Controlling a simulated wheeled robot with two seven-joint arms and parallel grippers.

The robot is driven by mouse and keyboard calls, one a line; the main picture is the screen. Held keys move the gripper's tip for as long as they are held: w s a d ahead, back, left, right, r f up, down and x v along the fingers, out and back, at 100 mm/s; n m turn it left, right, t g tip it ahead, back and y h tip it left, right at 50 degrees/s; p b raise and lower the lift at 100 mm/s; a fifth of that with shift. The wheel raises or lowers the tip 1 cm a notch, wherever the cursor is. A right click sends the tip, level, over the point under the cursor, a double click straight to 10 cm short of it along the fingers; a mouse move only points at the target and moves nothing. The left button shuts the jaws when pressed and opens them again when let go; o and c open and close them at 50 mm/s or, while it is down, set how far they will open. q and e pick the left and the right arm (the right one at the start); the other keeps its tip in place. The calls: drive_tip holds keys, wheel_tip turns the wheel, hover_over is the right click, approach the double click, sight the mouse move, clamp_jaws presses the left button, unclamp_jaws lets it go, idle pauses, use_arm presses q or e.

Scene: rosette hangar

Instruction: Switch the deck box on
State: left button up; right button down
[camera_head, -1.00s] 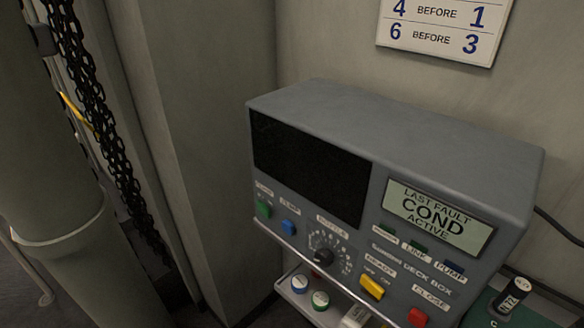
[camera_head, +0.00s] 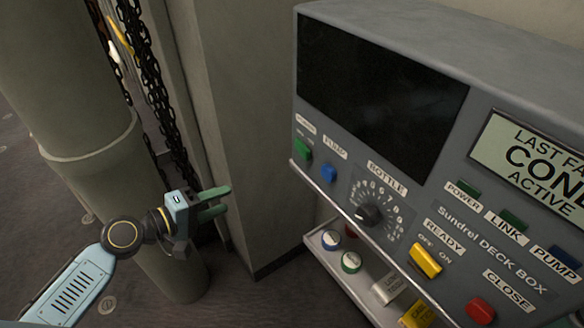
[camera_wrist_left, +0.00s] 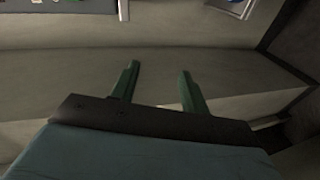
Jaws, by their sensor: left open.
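The grey deck box (camera_head: 440,28) fills the right of the head view, cut off at the right edge. Its large screen (camera_head: 375,95) is black, and a lit display (camera_head: 535,160) shows a "last fault" text. A yellow switch (camera_head: 425,262) sits under the OFF and ON labels. The POWER (camera_head: 467,188), LINK (camera_head: 513,219) and PUMP (camera_head: 564,257) lamps look dark. My left gripper (camera_head: 226,200) is open and empty, left of the box and apart from it. Its parted green fingers (camera_wrist_left: 157,87) also show in the left wrist view. My right gripper is out of view.
The box also carries a green button (camera_head: 303,151), a blue button (camera_head: 328,173), a black bottle dial (camera_head: 368,214) and a red CLOSE button (camera_head: 480,310). A shelf (camera_head: 340,275) below holds several capped items. A thick column (camera_head: 75,80) and chains (camera_head: 150,75) stand at left.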

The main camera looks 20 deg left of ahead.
use_arm(q)
drive_tip(key=s+d+r+m+h, duration=0.1)
drive_tip(key=d+r+h, duration=0.15)
drive_tip(key=r, duration=0.35)
drive_tip(key=s+d+r+h, duration=0.2)
drive_tip(key=d+r, duration=0.1)
drive_tip(key=r, duration=0.2)
drive_tip(key=p, duration=0.2)
approach(303, 154)
drive_tip(key=x, duration=0.6)
drive_tip(key=shift+w+d+r, duration=0.1)
drive_tip(key=shift+w+d, duration=0.4)
drive_tip(key=shift+d, duration=0.1)
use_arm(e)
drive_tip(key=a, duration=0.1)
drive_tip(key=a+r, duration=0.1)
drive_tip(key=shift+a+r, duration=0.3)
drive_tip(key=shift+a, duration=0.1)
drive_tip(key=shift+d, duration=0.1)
